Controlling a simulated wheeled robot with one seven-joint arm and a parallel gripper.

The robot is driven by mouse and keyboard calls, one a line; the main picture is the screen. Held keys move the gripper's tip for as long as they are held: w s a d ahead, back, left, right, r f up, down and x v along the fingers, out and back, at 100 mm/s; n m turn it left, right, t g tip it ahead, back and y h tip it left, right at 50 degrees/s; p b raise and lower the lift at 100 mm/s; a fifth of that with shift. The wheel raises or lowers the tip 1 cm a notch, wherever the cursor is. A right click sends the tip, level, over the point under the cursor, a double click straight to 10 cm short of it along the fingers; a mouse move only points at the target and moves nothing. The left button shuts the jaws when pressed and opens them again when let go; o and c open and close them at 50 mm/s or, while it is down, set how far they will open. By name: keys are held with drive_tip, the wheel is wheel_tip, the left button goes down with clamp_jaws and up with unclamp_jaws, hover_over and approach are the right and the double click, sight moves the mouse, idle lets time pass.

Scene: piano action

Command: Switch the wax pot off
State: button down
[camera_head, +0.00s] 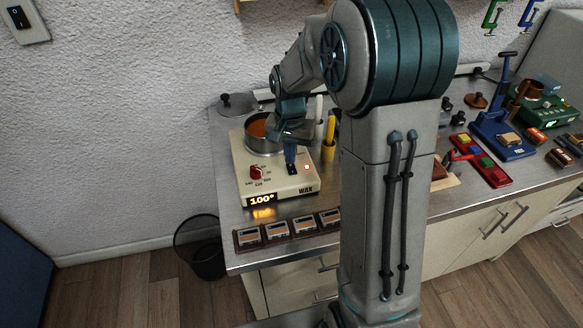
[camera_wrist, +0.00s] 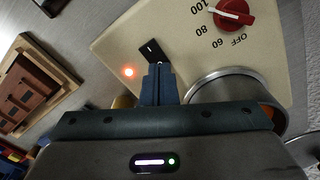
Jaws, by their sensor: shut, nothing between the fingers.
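The wax pot's cream base (camera_head: 270,189) stands on the steel counter, with a metal pot (camera_head: 263,148) of orange wax on top. Its orange display (camera_head: 262,200) reads 100°. A red knob (camera_head: 257,173) is on the left of its top face; it also shows in the wrist view (camera_wrist: 233,14). A black rocker switch (camera_wrist: 151,50) sits beside a lit red lamp (camera_wrist: 129,72); the lamp also shows in the head view (camera_head: 306,167). My gripper (camera_wrist: 160,70) is shut and empty, its fingertips at the switch's near edge. I cannot tell if they touch it.
A tray of small blocks (camera_head: 248,238) lies along the counter's front edge. A yellow-handled tool in a holder (camera_head: 329,145) stands close right of the wax pot. A pot lid (camera_head: 237,104) lies behind. A black bin (camera_head: 203,258) stands on the floor at left.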

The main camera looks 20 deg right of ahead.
drive_tip(key=shift+f+b, duration=0.5)
drive_tip(key=shift+f, duration=0.2)
idle(0.4)
drive_tip(key=shift+r+p, duration=2.5)
drive_tip(key=shift+r, duration=1)
drive_tip(key=shift+r, duration=0.1)
drive_tip(key=s+r+n+t, duration=0.1)
drive_tip(key=s+r+n, duration=0.2)
drive_tip(key=s, duration=0.7)
drive_tip(key=s+r+n+t, duration=0.2)
drive_tip(key=s+r, duration=0.3)
drive_tip(key=s, duration=0.6)
drive_tip(key=shift+s+n, duration=0.15)
drive_tip(key=shift+n, duration=0.45)
